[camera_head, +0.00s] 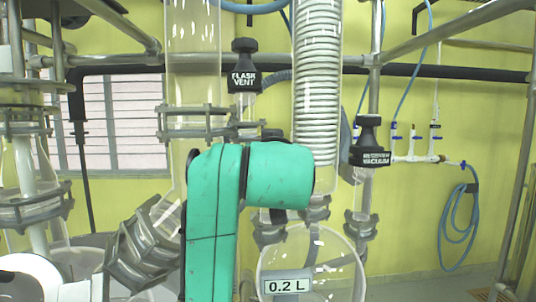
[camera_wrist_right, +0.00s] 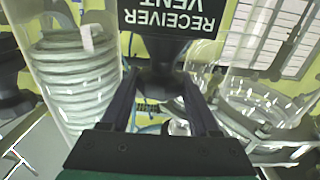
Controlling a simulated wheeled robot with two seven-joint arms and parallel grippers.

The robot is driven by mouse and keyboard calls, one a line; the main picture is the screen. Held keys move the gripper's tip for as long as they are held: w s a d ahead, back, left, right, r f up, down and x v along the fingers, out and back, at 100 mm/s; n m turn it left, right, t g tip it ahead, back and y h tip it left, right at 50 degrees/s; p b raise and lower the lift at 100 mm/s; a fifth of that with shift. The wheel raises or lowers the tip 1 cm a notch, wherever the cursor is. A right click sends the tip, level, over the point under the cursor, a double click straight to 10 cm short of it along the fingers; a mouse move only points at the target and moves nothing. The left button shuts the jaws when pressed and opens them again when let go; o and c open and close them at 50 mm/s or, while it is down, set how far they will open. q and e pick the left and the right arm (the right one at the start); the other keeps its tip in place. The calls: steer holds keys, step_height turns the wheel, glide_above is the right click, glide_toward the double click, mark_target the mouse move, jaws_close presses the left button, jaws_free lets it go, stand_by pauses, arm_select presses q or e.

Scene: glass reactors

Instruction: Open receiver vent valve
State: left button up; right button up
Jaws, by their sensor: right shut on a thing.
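The receiver vent valve (camera_wrist_right: 165,55) is black and bears a white-lettered RECEIVER VENT label (camera_wrist_right: 172,15), upside down in the right wrist view. My right gripper (camera_wrist_right: 160,88) has its two dark fingers on either side of the valve's black body below the label and is shut on it. In the head view my green right arm hides this gripper and the valve. My left gripper is in neither view.
The black FLASK VENT valve (camera_head: 244,66) stands left of the coiled glass condenser (camera_head: 317,60). A glass receiver labelled 0.2 L (camera_head: 340,262) sits below. Metal rails and clamps surround the glassware.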

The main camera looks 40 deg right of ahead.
steer(key=n+t+y, duration=0.1)
steer(key=y, duration=0.1)
steer(key=n+t+y, duration=0.1)
steer(key=n+y, duration=0.1)
steer(key=shift+d+t+y, duration=0.1)
steer(key=shift+t+y, duration=0.2)
steer(key=shift+n+t+y, duration=0.5)
steer(key=shift+n+y, duration=1)
steer(key=shift+y, duration=0.4)
steer(key=shift+f, duration=0.1)
steer(key=o, duration=1.4)
steer(key=shift+w+a, duration=0.15)
steer(key=shift+a, duration=0.05)
steer(key=shift+d, duration=0.1)
